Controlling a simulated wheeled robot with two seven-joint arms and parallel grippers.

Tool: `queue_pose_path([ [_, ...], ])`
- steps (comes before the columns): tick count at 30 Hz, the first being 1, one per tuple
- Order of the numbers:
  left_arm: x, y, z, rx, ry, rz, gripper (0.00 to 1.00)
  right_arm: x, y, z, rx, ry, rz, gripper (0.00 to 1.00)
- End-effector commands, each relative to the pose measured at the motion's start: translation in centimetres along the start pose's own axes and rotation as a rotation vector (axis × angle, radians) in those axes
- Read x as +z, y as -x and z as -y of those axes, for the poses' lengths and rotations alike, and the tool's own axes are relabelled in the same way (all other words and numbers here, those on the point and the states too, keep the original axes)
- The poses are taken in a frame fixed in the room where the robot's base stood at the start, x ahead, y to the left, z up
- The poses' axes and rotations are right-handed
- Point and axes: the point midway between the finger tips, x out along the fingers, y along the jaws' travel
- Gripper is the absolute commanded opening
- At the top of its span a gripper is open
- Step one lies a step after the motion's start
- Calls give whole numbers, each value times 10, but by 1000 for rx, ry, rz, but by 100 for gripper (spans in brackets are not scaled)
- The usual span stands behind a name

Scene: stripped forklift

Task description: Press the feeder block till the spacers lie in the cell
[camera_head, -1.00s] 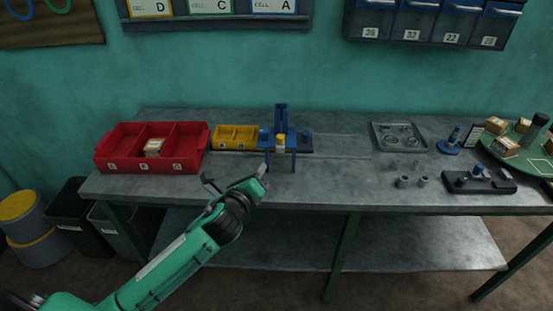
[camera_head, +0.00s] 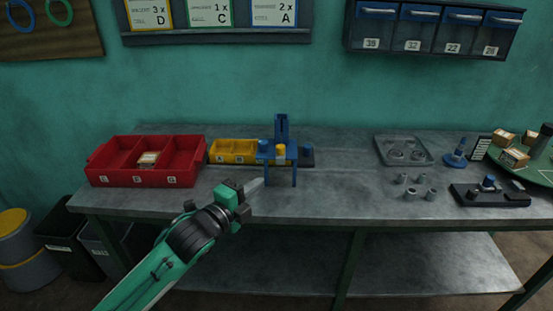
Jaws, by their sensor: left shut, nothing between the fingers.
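The blue feeder (camera_head: 282,128) stands upright on the bench, left of the middle. A yellow block (camera_head: 280,151) sits at its front; I take it to be the feeder block. No spacers can be made out in the feeder. A yellow tray with cells (camera_head: 235,158) stands just left of the feeder; the cells' contents are too small to tell. My left gripper (camera_head: 256,186) is shut and empty, in front of the feeder and slightly to its left, apart from the yellow block. My right gripper is not in view.
A red three-part bin (camera_head: 186,180) with a small box (camera_head: 149,158) inside stands at the left. A grey tray (camera_head: 428,160), several grey cylinders (camera_head: 410,194) and a dark fixture (camera_head: 490,195) lie at the right. The bench between is clear.

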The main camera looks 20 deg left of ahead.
Motion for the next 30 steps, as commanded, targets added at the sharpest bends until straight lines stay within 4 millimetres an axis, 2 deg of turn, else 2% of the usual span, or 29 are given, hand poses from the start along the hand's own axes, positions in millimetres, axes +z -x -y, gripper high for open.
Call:
queue_pose_path([
  [5,0,-14,2,-2,2,1,0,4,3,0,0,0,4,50],
  [8,0,-29,3,-2,1,1,0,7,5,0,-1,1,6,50],
  [19,0,-103,3,-1,1,1,0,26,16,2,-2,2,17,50],
  [24,18,-118,2,0,-2,1,0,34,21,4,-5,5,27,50],
  [30,27,-127,0,0,-2,0,0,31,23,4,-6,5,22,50],
])
